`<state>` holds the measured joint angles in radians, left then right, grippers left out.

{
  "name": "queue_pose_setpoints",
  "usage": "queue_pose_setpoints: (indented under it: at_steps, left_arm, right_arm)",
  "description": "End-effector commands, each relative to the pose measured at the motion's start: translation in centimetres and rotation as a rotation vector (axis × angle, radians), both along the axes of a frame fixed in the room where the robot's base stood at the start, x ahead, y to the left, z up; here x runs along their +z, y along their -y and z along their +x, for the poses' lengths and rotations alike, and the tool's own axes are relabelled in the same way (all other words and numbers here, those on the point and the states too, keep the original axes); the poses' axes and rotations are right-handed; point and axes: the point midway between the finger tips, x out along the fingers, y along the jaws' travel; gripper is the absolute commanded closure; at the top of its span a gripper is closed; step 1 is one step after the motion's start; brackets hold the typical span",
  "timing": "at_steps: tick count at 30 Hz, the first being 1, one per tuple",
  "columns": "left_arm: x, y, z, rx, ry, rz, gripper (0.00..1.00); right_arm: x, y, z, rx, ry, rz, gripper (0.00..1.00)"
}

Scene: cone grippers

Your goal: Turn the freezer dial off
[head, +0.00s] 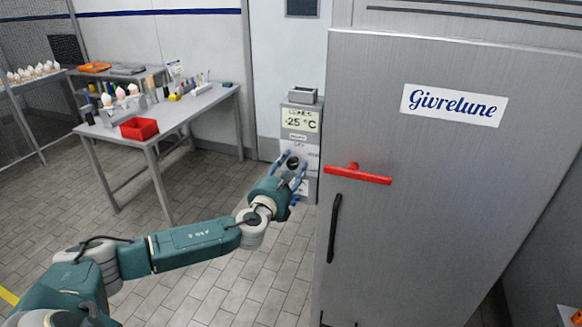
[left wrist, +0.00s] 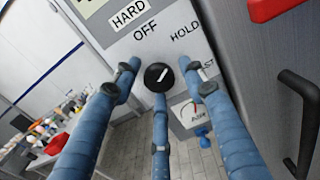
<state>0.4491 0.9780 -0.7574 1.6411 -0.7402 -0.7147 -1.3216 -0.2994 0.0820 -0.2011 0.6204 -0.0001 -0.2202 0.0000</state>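The freezer dial (left wrist: 158,77) is a round black knob with a white pointer mark, on a pale panel with the words OFF, HOLD and HARD and a partly hidden label at right. In the left wrist view its mark slants to the upper right, toward HOLD rather than OFF. My left gripper (head: 293,167) is in front of the control box (head: 300,122), which shows -25 °C. Its three blue fingers are spread around the dial, with gaps visible between them and the knob. Whether the tips reach its depth is unclear. My right gripper is not in view.
The grey freezer (head: 420,190), with a red handle (head: 357,174) and a black handle (head: 334,228), stands close on the right. A table (head: 190,108) with a red bin (head: 139,128), cones and bottles stands at left. Tiled floor is clear between.

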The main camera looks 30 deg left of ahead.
Motion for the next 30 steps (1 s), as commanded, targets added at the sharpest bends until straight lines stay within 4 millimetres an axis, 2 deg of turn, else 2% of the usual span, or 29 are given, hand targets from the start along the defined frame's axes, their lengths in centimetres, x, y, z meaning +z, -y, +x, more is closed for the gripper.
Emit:
queue_pose_setpoints:
  at_steps: [1, 5, 30]
  left_arm:
    - [-0.01, -0.01, -0.01, 0.0, 0.0, 0.0, 0.72]
    - [-0.04, 0.0, -0.03, 0.0, -0.001, 0.0, 0.97]
    - [-0.55, 0.14, -0.12, -0.002, -0.003, -0.027, 0.98]
  right_arm:
    - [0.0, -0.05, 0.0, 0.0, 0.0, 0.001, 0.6]
    - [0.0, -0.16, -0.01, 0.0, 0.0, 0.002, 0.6]
    - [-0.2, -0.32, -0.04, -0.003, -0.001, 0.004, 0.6]
